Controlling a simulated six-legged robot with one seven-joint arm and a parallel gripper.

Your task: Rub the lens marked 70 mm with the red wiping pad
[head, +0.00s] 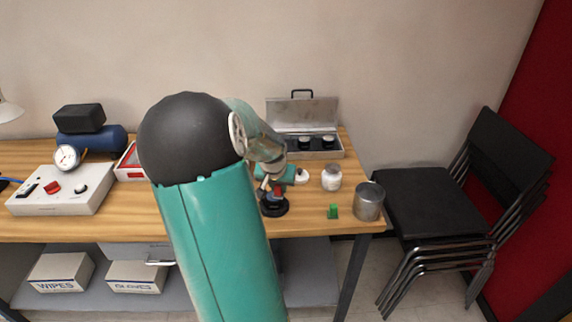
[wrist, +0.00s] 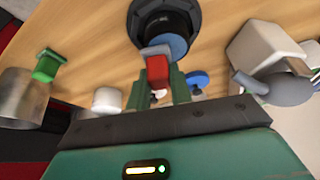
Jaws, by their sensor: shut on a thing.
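My gripper (wrist: 159,88) is shut on the red wiping pad (wrist: 157,71), which sits between its two green fingers with a grey part at its far end. In the head view the red pad (head: 277,190) shows just below my wrist. A black round lens holder (wrist: 163,18) with a blue lens face (wrist: 175,45) is right in front of the pad. The pad overlaps the lens's lower edge in the wrist view; I cannot tell whether they touch. Its black base (head: 274,208) stands on the bench in the head view. No 70 mm mark is readable.
A green block (head: 333,211), a metal can (head: 368,202) and a white jar (head: 331,177) stand to the right on the bench. An open metal case (head: 302,108) is behind. A blue disc (wrist: 197,79) and a white box-like thing (wrist: 262,50) are near my gripper.

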